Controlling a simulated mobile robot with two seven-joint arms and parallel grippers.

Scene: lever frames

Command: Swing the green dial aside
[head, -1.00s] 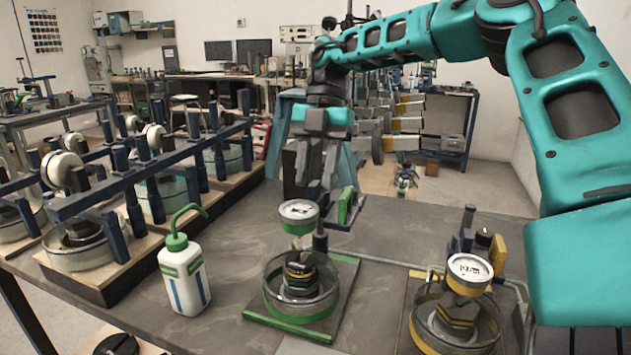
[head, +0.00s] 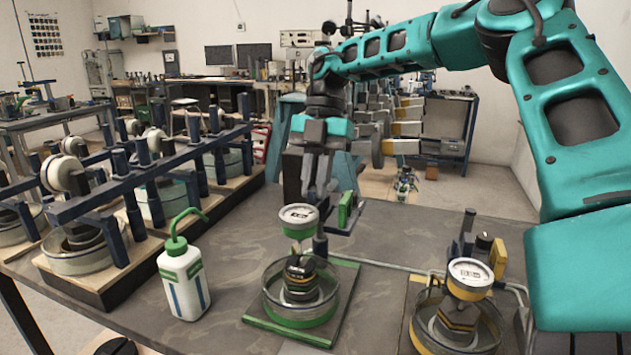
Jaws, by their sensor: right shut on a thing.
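The green dial (head: 298,219) has a white face in a green rim. It sits above a round glass dish with a green base ring (head: 302,322) on a green-edged plate, and a dark stacked piece stands inside the dish. My right gripper (head: 317,200) comes down from above at the dial's back right edge. It is shut on the green dial, though the exact contact is hard to see. A green block (head: 346,212) stands just right of the fingers, by the dark post. My left gripper is not in view.
A similar yellow dial (head: 470,274) over a yellow-ringed dish stands to the right. A white bottle with a green spout (head: 184,280) stands to the left. Blue lever frames (head: 130,180) with dishes fill the table's left side.

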